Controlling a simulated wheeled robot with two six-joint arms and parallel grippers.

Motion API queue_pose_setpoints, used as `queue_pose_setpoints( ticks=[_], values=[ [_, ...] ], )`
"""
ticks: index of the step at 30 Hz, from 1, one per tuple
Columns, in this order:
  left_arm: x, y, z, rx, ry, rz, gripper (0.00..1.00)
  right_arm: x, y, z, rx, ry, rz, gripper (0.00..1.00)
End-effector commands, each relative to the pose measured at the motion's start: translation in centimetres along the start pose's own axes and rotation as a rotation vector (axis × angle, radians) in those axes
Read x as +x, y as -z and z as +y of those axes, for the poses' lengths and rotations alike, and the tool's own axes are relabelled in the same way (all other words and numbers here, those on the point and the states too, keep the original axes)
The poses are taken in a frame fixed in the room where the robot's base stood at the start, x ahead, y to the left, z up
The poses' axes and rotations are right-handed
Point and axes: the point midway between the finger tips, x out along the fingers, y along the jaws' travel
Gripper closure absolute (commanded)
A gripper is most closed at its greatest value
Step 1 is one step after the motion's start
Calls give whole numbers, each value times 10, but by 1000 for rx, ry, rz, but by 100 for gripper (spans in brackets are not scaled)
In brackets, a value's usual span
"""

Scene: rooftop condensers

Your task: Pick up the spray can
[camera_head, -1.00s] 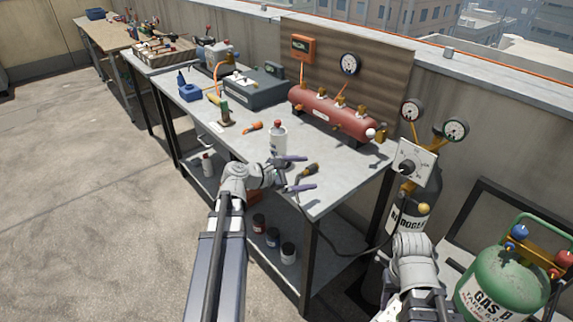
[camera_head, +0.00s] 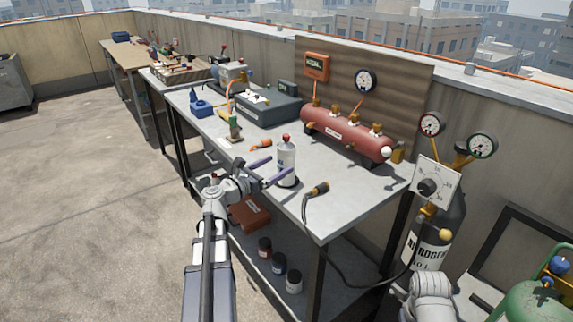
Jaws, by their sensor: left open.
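The spray can (camera_head: 287,158), white with a red cap, stands upright on the grey workbench (camera_head: 350,195), near its front edge. My left gripper (camera_head: 280,166) is open and reaches in from the front left, low over the bench top. Its far fingertip is just left of the can, and its near finger crosses in front of the can's lower part. I cannot tell whether either finger touches the can. Part of my right arm shows at the bottom right, but its gripper is out of view.
A cable with a yellow-and-black handle (camera_head: 316,189) lies right of the can. A red tank manifold (camera_head: 345,133) stands behind. An orange-handled tool (camera_head: 262,145) lies to the left. Small jars (camera_head: 279,263) and a brown box (camera_head: 250,213) are on the lower shelf. A nitrogen cylinder (camera_head: 428,248) stands right.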

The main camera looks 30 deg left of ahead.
Motion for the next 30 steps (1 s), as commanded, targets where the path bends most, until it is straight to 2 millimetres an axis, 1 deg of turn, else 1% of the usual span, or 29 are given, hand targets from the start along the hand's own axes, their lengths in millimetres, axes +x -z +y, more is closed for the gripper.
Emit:
queue_pose_setpoints(
  ticks=[2, 5, 8, 12, 15, 21, 22, 23, 30],
  values=[
    [1, 0, 0, 1, 0, 0, 0, 0, 0, 0, 0, 0, 0, 50],
    [8, 1, 0, 1, 2, 0, 0, 1, 0, 0, 0, 0, 0, 50],
    [20, 2, 0, 1, 2, 0, 0, 2, 0, 0, 0, 0, 0, 50],
    [42, 2, 1, 1, 2, 0, 0, 2, 0, 0, 0, 0, 0, 50],
    [51, 2, 0, 1, 3, 0, 0, 2, 0, 0, 0, 0, 0, 50],
    [51, 2, -1, 1, 0, 0, 0, 2, 0, 0, 0, 0, 0, 50],
    [51, 2, -1, 1, 0, 0, 1, 2, 0, 0, 0, 0, 0, 50],
    [51, 2, -1, 1, 1, 0, 5, 2, 0, 0, 0, 0, 0, 50],
    [51, 2, -1, 1, 1, 0, 31, 2, 0, 0, 0, 0, 0, 50]
  ],
)
